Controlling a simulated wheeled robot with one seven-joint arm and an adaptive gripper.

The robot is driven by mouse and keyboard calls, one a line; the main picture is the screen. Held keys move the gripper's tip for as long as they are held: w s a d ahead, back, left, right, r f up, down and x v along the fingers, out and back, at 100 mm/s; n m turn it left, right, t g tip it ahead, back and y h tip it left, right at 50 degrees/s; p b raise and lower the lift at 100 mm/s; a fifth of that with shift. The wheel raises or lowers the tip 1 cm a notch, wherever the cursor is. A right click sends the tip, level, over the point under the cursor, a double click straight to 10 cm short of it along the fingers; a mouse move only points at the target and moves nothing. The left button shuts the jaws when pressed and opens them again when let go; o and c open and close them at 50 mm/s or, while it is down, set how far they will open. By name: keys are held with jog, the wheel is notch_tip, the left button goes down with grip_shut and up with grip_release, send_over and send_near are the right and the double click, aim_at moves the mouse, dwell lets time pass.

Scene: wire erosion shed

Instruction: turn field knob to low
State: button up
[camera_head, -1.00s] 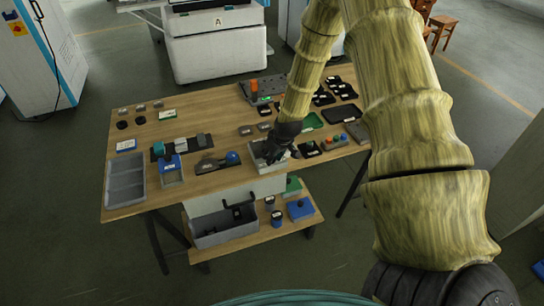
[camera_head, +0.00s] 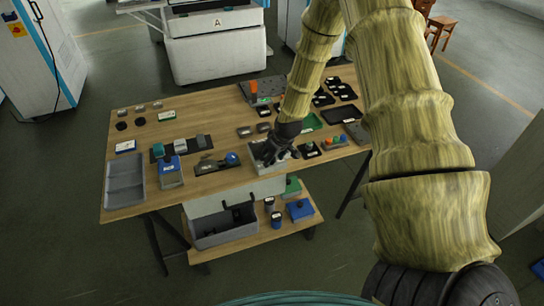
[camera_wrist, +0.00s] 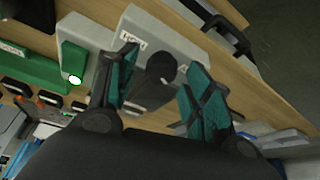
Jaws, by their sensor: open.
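A light grey box (camera_head: 270,169) stands at the table's front edge, below my gripper (camera_head: 277,150). In the wrist view the grey box (camera_wrist: 178,38) carries a white label too blurred to read. A dark round knob (camera_wrist: 160,66) with a dark part below it shows on the box, between the fingers. I take it for the field knob; its setting cannot be read. My gripper (camera_wrist: 161,88) is open, with its teal finger pads on either side of the knob and gaps visible. In the head view my gripper hides the knob.
A base with a blue ball-topped handle (camera_head: 232,158) stands just left of the box. A grey tray (camera_head: 125,184) is at the far left.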

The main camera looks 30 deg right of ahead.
jog(key=v, duration=1.1)
jog(key=shift+s+r, duration=0.2)
jog(key=shift+r, duration=0.1)
